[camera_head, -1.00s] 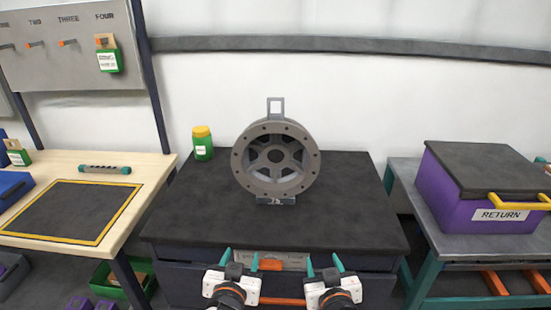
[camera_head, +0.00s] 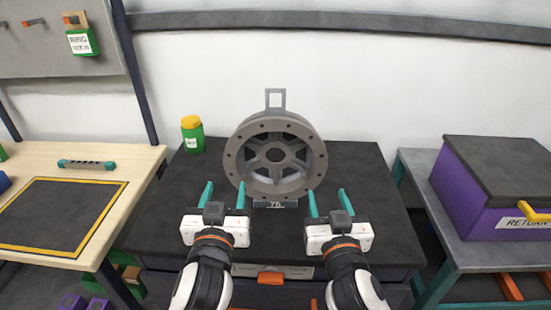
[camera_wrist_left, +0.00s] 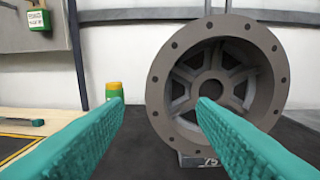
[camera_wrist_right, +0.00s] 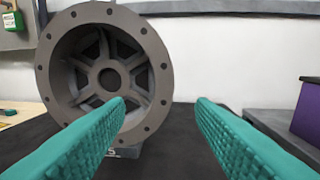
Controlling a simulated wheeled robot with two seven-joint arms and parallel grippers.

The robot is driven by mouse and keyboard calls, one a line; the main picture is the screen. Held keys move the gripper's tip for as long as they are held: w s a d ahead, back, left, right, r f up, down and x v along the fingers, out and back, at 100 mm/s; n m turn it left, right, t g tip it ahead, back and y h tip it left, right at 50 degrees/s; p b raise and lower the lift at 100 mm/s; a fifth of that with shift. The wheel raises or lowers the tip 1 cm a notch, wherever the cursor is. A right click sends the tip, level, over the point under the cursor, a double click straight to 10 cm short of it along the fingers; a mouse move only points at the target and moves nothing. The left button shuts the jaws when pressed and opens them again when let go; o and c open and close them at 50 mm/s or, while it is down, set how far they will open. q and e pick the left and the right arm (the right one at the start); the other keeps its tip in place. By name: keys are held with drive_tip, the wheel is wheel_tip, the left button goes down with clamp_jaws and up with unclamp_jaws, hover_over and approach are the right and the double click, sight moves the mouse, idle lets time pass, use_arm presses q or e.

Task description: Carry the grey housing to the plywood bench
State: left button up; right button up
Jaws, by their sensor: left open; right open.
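The grey housing (camera_head: 233,160) is a round flanged ring with spokes and a loop on top. It stands upright on a small block marked 75 on the dark-topped table (camera_head: 365,185). It also shows in the left wrist view (camera_wrist_left: 158,95) and in the right wrist view (camera_wrist_right: 52,75). My left gripper (camera_head: 225,194) is open and empty, in front of the housing's left side. My right gripper (camera_head: 328,202) is open and empty, in front of its right side. Neither touches the housing. The plywood bench (camera_head: 120,162) stands at the left, with a yellow-bordered dark mat.
A green jar with a yellow lid (camera_head: 192,135) stands left of the housing. A teal-ended bar (camera_head: 86,164) lies on the bench. A purple RETURN box (camera_head: 465,195) sits on a grey table at the right. A pegboard (camera_head: 60,50) hangs above the bench.

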sight(232, 160)
use_arm(q)
drive_tip(key=w, duration=1.2)
drive_tip(key=shift+w+f, duration=0.1)
drive_tip(key=shift+w, duration=0.1)
use_arm(e)
drive_tip(key=w, duration=1.2)
drive_tip(key=shift+w+a+f, duration=0.1)
drive_tip(key=shift+w+a, duration=0.1)
drive_tip(key=shift+a, duration=0.2)
use_arm(q)
drive_tip(key=shift+c, duration=0.5)
use_arm(e)
drive_tip(key=shift+c, duration=0.5)
use_arm(q)
clamp_jaws()
use_arm(e)
clamp_jaws()
use_arm(q)
drive_tip(key=shift+a, duration=0.15)
drive_tip(key=shift+r, duration=0.25)
use_arm(e)
drive_tip(key=shift+r, duration=0.25)
